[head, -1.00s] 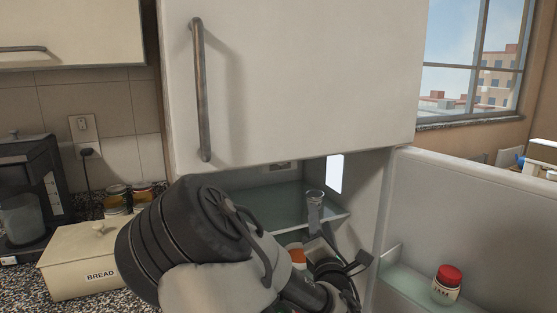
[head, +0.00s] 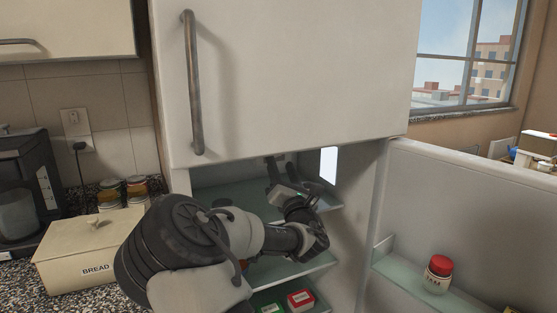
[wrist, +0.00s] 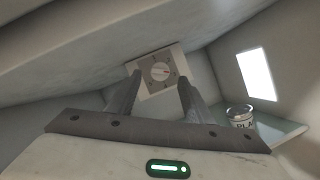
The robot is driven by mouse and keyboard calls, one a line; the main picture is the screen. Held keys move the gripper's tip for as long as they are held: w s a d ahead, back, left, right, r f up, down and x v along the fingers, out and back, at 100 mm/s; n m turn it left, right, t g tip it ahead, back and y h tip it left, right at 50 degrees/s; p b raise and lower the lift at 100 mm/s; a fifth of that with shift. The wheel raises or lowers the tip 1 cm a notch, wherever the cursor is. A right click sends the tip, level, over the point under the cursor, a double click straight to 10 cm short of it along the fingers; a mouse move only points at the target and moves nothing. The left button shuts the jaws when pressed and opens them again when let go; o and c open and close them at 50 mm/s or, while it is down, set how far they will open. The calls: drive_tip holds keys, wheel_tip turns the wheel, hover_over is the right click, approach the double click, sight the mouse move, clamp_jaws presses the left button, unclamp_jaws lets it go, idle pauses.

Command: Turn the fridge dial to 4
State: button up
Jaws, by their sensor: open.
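The fridge dial (wrist: 160,72) is a round knob with a red pointer mark on a square beige plate with small markings. It is on the inner wall near the fridge ceiling, straight ahead in the wrist view. The numbers are too small to read. My gripper (wrist: 157,80) is open and empty, its two fingers pointing at the dial, one to each side of it in the picture; I see no clear contact. In the head view my gripper (head: 270,170) reaches up inside the fridge compartment, and the dial is hidden there.
A glass jar (wrist: 241,116) stands on a shelf right of my gripper, near a bright light panel (wrist: 256,74). The open fridge door (head: 470,215) holds a red-lidded jar (head: 438,274). The upper door (head: 300,80) overhangs the opening.

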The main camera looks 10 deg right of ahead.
drive_tip(key=shift+x, duration=2)
drive_tip(key=c, duration=1)
drive_tip(key=m, duration=0.1)
drive_tip(key=m+h, duration=0.1)
drive_tip(key=m, duration=0.1)
drive_tip(key=shift+s+a+r+m+g+h, duration=0.1)
drive_tip(key=shift+a+r+m+g+h, duration=0.1)
drive_tip(key=shift+m+g+h, duration=0.1)
drive_tip(key=shift+c, duration=0.2)
drive_tip(key=shift+f+m+g+h, duration=0.1)
drive_tip(key=shift+m+g+h, duration=0.2)
drive_tip(key=shift+m, duration=0.8)
drive_tip(key=o, duration=1)
drive_tip(key=shift+o, duration=0.2)
